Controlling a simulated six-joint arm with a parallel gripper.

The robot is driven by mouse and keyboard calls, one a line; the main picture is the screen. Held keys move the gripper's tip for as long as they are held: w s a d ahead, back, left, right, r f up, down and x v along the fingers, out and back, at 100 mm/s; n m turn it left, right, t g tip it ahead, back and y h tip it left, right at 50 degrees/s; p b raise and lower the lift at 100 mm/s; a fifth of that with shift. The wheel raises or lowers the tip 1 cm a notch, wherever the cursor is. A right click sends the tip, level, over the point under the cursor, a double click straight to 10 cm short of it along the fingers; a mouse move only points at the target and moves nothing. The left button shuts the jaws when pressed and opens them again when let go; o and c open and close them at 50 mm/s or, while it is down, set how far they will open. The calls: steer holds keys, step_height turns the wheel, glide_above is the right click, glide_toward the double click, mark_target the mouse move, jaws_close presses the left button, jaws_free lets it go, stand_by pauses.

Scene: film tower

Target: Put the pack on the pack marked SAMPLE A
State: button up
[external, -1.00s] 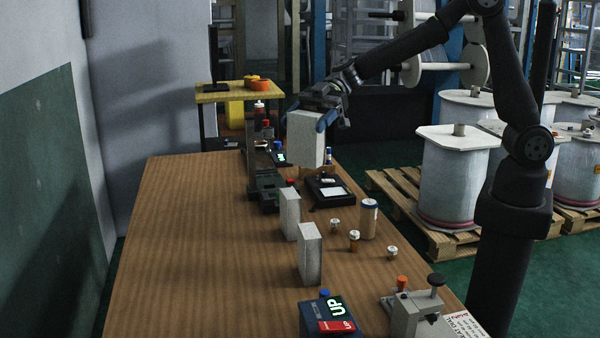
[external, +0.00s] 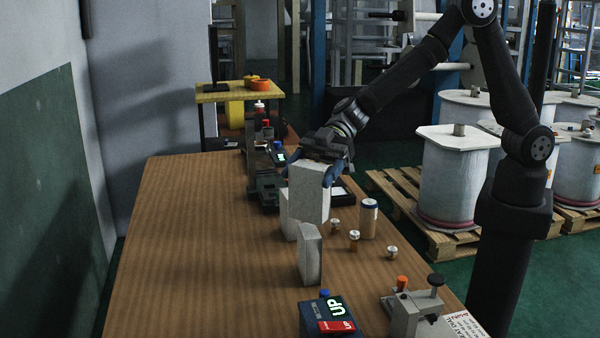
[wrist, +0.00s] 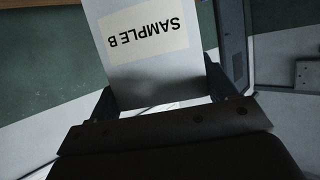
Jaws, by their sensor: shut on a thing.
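My gripper (external: 312,167) is shut on a pale grey block-shaped pack (external: 310,194), with a finger at each side of its upper part. In the wrist view the held pack (wrist: 145,65) carries a label reading SAMPLE B, upside down in the picture. Two similar pale packs stand on the table: one pack (external: 287,222) is mostly hidden behind the held pack, and another pack (external: 309,258) stands upright nearer the camera. No label shows on either standing pack, so I cannot tell which is SAMPLE A. Whether the held pack touches a standing one is unclear.
The wooden table (external: 190,250) is clear on its left side. Several small capped pieces and a tan cylinder (external: 368,220) stand right of the packs. Dark instruments lie behind.

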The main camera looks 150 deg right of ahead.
steer(key=shift+f, duration=1.35)
steer(key=shift+f, duration=0.15)
steer(key=o, duration=1.2)
steer(key=shift+s+r, duration=0.15)
steer(key=shift+r, duration=0.05)
steer(key=v, duration=1.1)
steer(key=shift+s+r, duration=0.2)
steer(key=shift+s, duration=0.15)
